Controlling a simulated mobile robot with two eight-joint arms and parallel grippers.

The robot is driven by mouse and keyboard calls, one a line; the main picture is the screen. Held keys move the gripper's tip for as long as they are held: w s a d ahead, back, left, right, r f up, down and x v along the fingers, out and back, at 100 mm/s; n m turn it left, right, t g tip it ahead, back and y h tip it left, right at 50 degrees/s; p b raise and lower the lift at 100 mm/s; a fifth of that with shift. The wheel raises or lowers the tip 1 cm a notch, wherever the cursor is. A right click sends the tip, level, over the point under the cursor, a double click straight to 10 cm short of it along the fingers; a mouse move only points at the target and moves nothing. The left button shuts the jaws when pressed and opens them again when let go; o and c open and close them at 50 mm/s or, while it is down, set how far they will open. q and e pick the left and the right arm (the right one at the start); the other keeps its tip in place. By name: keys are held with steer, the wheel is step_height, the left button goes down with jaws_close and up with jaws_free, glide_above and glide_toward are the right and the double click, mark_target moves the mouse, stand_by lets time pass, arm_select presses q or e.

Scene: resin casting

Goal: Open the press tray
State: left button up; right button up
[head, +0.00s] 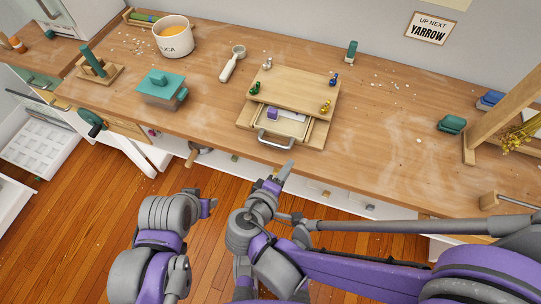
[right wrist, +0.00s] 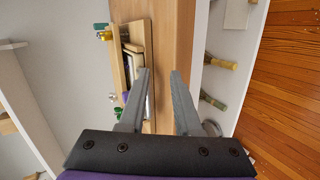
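The wooden press (head: 292,86) stands on the bench, with colored knobs at its corners. Its tray (head: 302,129) shows at the front, below the top board, with a pale sheet and a purple block (head: 272,113) in it. A grey metal handle (head: 276,141) is on the tray's front. My right gripper (head: 285,173) is just in front of the bench edge, apart from the handle. In the right wrist view it (right wrist: 160,95) is open and empty, with the press (right wrist: 140,45) partly behind the left finger. My left gripper (head: 208,208) is away from the bench; its fingers are unclear.
A teal-lidded box (head: 162,88), a mug (head: 173,38) and a scoop (head: 232,64) are left of the press. Teal blocks (head: 452,124) and a wooden frame (head: 500,105) are at the right. The bench (head: 385,150) right of the press is mostly clear. Drawers lie below its edge.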

mark_target(273, 146)
steer(key=s+a+r+n+t+y+b, duration=0.1)
steer(key=s+a+n+t, duration=0.1)
steer(key=a+t, duration=0.35)
steer(key=w, duration=0.3)
steer(key=w+d+f+g, duration=0.1)
steer(key=w, duration=0.2)
steer(key=w+f+g, duration=0.1)
steer(key=w, duration=0.2)
steer(key=shift+w+d, duration=0.3)
steer(key=shift+d, duration=0.05)
arm_select(q)
steer(key=shift+s+f, duration=0.25)
steer(key=shift+f, duration=0.3)
steer(key=shift+s+f, duration=0.2)
steer(key=shift+f, duration=0.35)
arm_select(e)
jaws_close()
